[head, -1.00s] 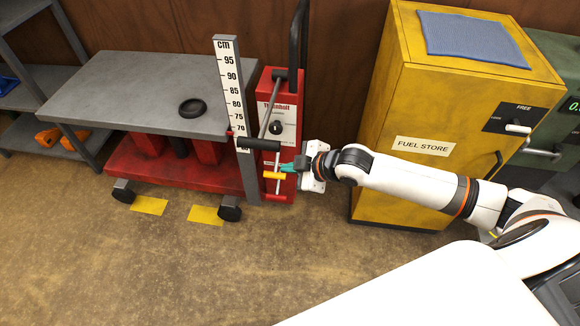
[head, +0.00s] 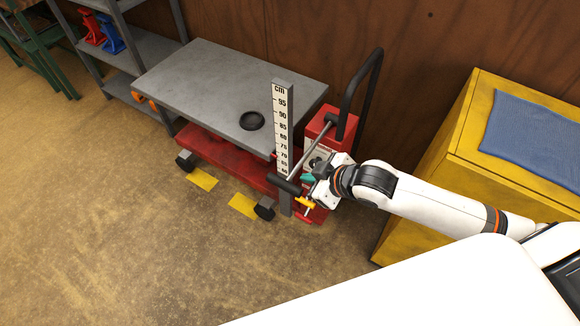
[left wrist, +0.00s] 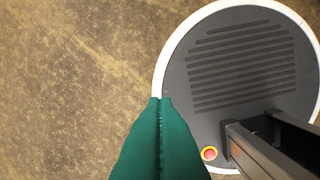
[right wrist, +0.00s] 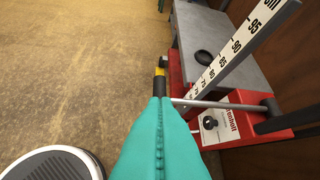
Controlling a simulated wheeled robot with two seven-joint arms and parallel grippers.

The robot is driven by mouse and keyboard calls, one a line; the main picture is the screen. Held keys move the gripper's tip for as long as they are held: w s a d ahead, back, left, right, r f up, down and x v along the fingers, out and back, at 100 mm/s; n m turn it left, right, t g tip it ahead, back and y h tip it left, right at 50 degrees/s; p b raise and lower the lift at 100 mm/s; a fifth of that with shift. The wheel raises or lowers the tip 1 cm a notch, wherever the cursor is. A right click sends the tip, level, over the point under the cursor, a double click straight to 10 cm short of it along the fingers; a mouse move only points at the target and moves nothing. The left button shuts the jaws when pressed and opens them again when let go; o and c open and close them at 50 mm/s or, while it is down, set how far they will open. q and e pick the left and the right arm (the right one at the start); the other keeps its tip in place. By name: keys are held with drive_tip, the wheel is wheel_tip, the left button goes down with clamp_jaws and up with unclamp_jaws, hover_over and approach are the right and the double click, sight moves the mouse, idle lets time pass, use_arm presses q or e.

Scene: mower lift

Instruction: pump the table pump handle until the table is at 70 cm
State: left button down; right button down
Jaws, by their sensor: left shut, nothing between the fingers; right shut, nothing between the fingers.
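The grey table (head: 200,70) stands on a red wheeled base. Its scale (head: 283,130) is upright at the right end. A small red pointer (head: 274,156) is near the 70 mark; the exact reading is too small to tell. The pump handle, a grey rod (head: 310,148) with a black grip (head: 284,186), slopes down from the red pump unit (head: 318,120). My right gripper (head: 308,178) is shut and empty beside the grip; I cannot tell whether they touch. In the right wrist view its teal fingers (right wrist: 160,100) partly hide the handle. My left gripper (left wrist: 160,98) is shut and empty above my base.
A yellow lever (head: 305,202) sits low beside the grip. A black push bar (head: 365,90) rises behind the pump. A yellow cabinet (head: 460,180) with a blue cloth stands at right. A black ring (head: 252,120) lies on the table. Floor in front is clear.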

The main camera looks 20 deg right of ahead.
drive_tip(key=x, duration=0.4)
drive_tip(key=f+p+x, duration=0.1)
drive_tip(key=x, duration=0.3)
drive_tip(key=s+d+x, duration=0.1)
drive_tip(key=x, duration=0.3)
drive_tip(key=shift+a+f+p, duration=0.1)
drive_tip(key=shift+f+p, duration=0.15)
drive_tip(key=shift+p, duration=0.1)
use_arm(q)
drive_tip(key=shift+w+a+r, duration=0.1)
drive_tip(key=shift+a+r, duration=0.15)
drive_tip(key=shift+r, duration=0.25)
drive_tip(key=shift+w+a+r, duration=0.1)
drive_tip(key=shift+a+r, duration=0.1)
drive_tip(key=shift+r, duration=0.25)
use_arm(e)
drive_tip(key=shift+w+f, duration=0.1)
drive_tip(key=shift+f, duration=0.3)
